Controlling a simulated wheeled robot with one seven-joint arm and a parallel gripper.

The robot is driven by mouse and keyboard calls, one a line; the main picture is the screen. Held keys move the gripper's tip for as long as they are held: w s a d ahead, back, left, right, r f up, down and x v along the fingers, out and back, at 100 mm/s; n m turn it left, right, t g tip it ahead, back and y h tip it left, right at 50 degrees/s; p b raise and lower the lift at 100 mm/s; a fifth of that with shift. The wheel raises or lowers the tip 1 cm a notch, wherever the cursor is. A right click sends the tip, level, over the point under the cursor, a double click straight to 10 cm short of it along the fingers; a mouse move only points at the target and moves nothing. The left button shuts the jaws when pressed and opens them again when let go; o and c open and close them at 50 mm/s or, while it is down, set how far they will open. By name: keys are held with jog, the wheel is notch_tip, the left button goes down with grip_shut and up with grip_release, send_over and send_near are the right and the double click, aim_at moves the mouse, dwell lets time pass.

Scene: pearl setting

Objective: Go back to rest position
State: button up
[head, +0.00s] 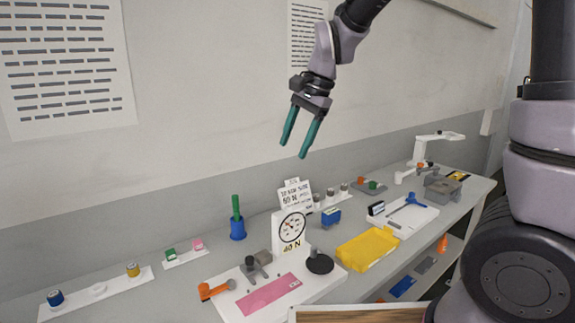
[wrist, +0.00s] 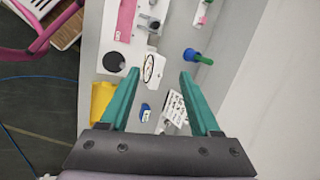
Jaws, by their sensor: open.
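My gripper (head: 297,147) is raised above the bench, in front of the wall, its two teal fingers pointing down and apart. In the wrist view my gripper (wrist: 157,76) is open with nothing between the fingers except the view of the bench far below. Under it stands a white dial gauge (head: 291,228) marked 40 N, with a white card (head: 296,194) behind it. The gauge also shows between the fingers in the wrist view (wrist: 147,70). My gripper touches nothing on the bench.
The bench holds a yellow tray (head: 367,250), a blue cup with a green handle (head: 237,229), a pink strip (head: 269,295) on a white board, an orange-handled part (head: 215,290) and a white lamp-like stand (head: 420,150). A lower shelf holds small items. Air around my gripper is clear.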

jog(key=s+d+r+n+t, duration=0.1)
jog(key=s+d+r+t, duration=0.1)
jog(key=d, duration=0.5)
jog(key=s+d+r+n+t+h, duration=0.1)
jog(key=s+d+r+t, duration=0.1)
jog(key=s+d+r, duration=0.2)
jog(key=s+d+r+n+t, duration=0.2)
jog(key=s+d+r, duration=0.2)
jog(key=d, duration=0.8)
jog(key=shift+s+h, duration=0.4)
jog(key=shift+s, duration=0.5)
